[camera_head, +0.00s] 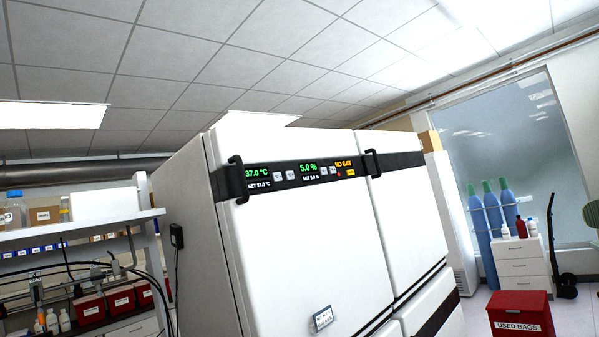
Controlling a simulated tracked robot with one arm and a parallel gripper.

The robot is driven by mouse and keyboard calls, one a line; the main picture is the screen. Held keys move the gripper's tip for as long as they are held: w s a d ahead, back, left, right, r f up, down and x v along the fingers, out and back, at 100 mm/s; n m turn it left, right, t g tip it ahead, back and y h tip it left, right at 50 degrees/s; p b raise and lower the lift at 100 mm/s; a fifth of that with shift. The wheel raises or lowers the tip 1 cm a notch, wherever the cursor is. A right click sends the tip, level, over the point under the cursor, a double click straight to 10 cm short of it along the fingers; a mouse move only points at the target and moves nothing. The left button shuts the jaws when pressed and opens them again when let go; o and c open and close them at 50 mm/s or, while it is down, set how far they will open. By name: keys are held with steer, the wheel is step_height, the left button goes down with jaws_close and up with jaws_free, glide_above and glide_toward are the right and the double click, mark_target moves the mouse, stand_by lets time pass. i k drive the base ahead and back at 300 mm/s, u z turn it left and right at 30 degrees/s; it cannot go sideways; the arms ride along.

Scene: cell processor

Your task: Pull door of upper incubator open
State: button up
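The upper incubator (300,250) fills the middle of the view, with a white front door that looks shut. A black band with lit displays (305,171) crosses its top. The displays read 37.0 °C, 5.0 % and an orange "NO GAS". A black handle (237,181) sits at the band's left end. Another black handle (372,163) sits near the band's right part, by a vertical seam. A small label plate (323,318) is low on the door. Part of a lower unit with a dark band (437,318) shows at the bottom edge. My gripper is not in view.
A shelf bench (90,228) with bottles, red boxes and hanging cables stands on the left. To the right are blue gas cylinders (492,210), a white drawer cabinet (522,262) and a red "USED BAGS" bin (520,317). Some floor shows around the bin.

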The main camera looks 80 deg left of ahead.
mark_target(295, 249)
steer(key=u, duration=0.5)
steer(key=i, duration=1.05)
steer(key=u, duration=0.9)
steer(key=i, duration=0.35)
steer(key=u, duration=0.3)
steer(key=k, duration=0.95)
steer(key=u, duration=0.2)
steer(key=i, duration=0.95)
steer(key=z, duration=0.1)
